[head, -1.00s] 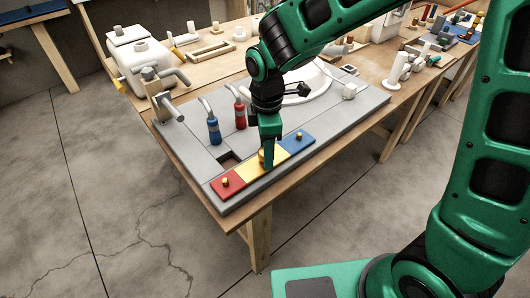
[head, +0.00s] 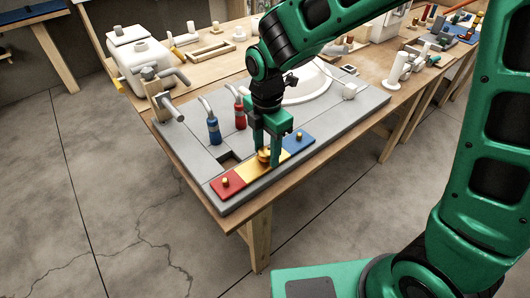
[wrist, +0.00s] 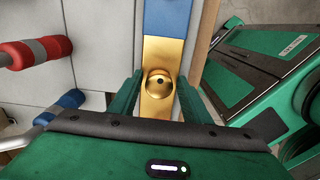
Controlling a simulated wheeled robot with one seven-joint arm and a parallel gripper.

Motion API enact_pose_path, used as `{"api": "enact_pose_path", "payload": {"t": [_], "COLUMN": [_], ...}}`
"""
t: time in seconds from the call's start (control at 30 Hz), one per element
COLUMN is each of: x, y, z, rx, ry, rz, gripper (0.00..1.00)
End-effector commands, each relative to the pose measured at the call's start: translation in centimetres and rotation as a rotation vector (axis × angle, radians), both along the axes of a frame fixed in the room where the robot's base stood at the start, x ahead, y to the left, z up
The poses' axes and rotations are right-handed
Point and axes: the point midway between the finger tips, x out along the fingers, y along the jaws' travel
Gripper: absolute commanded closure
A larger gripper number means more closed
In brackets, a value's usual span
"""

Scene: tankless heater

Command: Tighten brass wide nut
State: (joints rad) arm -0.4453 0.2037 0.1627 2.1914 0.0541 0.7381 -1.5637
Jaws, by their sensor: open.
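The brass wide nut (head: 264,156) sits on the yellow middle section of a red, yellow and blue strip on the grey board. In the wrist view, the nut (wrist: 159,83) is a round brass piece with a dark centre. My gripper (head: 268,157) points down over the strip with its jaws open. In the wrist view, the two green fingers stand on either side of the nut, with gaps visible. I cannot tell whether either finger touches the nut.
Small brass pegs stand on the red section (head: 229,188) and blue section (head: 297,142). A blue-handled fitting (head: 214,131) and a red-handled one (head: 240,115) stand behind the strip. A white basin (head: 308,84) lies farther back. A dark square opening (head: 229,160) is beside the strip.

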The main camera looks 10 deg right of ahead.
Motion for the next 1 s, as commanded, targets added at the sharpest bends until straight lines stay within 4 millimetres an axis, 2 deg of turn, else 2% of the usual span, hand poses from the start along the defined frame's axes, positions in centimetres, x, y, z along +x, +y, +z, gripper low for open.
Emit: {"api": "enact_pose_path", "payload": {"t": [0.2,0.23,0.4,0.57,1.0], "x": [0.01,0.01,0.0,-0.05,-0.3], "y": [0.0,0.0,-0.01,-0.04,-0.06], "z": [0.09,0.09,0.08,0.07,-0.01], "rx": [0.0,0.0,0.0,-0.001,-0.002], "ry": [0.0,0.0,0.0,0.001,0.002], "rz": [-0.001,-0.001,-0.001,-0.045,-0.526], "gripper": [0.56,0.61,0.99,0.99,0.99]}}
